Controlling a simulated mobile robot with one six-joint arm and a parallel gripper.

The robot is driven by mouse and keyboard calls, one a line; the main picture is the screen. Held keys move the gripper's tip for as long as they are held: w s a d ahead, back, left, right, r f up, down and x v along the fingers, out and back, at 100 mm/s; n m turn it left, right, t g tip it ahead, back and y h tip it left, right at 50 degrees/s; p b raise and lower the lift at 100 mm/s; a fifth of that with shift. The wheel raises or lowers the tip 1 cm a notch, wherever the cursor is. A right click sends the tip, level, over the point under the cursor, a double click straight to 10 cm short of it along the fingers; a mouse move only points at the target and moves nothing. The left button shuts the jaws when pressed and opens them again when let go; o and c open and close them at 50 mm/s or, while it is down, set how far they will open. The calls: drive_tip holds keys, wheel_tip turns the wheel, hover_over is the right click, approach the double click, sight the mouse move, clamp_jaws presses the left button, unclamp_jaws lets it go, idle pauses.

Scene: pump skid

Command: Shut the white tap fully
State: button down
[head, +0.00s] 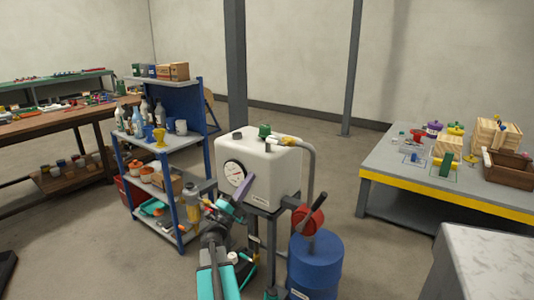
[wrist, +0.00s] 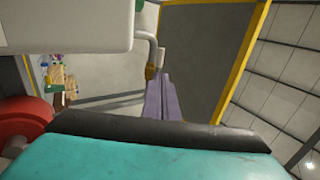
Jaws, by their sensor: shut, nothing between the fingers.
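My gripper (head: 243,190) has purple fingers. They are together, with nothing between them, in front of the white tank (head: 278,160) beside its round gauge (head: 233,173). In the wrist view the fingers (wrist: 160,97) point away from the teal wrist, and the tank (wrist: 60,25) fills the upper left. A small white round part (head: 234,257) shows low beside my arm in the head view, well below the fingers. It may be the white tap, but it is too small to tell, and my arm hides much around it. No tap handle is clear in the wrist view.
A grey pipe (head: 312,165) bends down at the tank's right. A blue shelf rack (head: 180,225) stands close on the left. Open floor lies behind the tank.

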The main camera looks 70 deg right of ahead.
idle(0.4)
drive_tip(key=p, duration=0.3)
approach(277, 142)
drive_tip(key=w+d+r, duration=0.1)
drive_tip(key=d+r, duration=0.1)
drive_tip(key=d, duration=0.3)
drive_tip(key=shift+d+r, duration=0.15)
drive_tip(key=shift+d, duration=0.15)
